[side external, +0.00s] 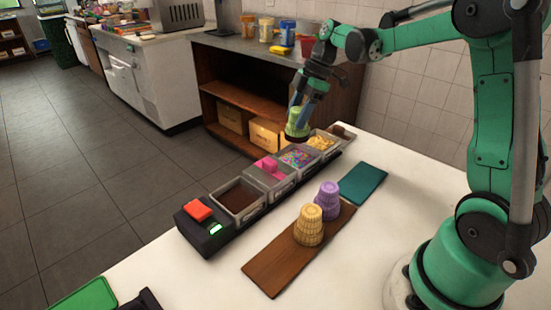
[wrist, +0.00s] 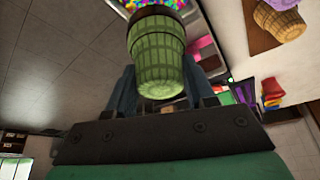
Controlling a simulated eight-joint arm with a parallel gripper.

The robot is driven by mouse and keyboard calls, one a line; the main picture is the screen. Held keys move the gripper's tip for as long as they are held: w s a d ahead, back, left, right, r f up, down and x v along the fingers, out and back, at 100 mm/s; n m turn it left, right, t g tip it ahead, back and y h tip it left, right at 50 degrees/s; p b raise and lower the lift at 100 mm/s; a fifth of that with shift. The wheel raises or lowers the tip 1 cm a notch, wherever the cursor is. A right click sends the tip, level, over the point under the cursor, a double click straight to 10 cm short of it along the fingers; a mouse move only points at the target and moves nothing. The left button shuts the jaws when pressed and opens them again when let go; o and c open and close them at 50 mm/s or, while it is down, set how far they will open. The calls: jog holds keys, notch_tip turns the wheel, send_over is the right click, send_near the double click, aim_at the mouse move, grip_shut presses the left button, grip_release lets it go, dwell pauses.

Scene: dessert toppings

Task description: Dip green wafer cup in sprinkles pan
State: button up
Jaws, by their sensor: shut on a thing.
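My gripper (side external: 299,108) is shut on the green wafer cup (side external: 298,118) and holds it above the pans. The cup is upside down, with a dark brown band at its lower, wide rim. In the wrist view the cup (wrist: 160,68) sits between my fingers, its narrow base toward the camera. The sprinkles pan (side external: 313,162) is a grey tray of multicoloured sprinkles. The cup hangs over or near its back edge, apart from it. In the wrist view the sprinkles (wrist: 139,4) show just past the cup's dark rim.
A yellow wafer cup (side external: 309,228) and a purple one (side external: 328,200) stand on a wooden board (side external: 272,271). The row also has a dark brown pan (side external: 239,200), a pink-topping pan (side external: 267,170) and a yellow-topping pan (side external: 322,142). A teal mat (side external: 363,183) lies right.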

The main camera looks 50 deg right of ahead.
aim_at(298, 136)
jog(key=shift+d+f, duration=0.2)
jog(key=shift+f, duration=2.5)
jog(key=shift+f, duration=0.2)
jog(key=shift+f, duration=0.9)
jog(key=shift+r, duration=0.15)
jog(key=shift+r, duration=1.9)
jog(key=shift+r, duration=2.25)
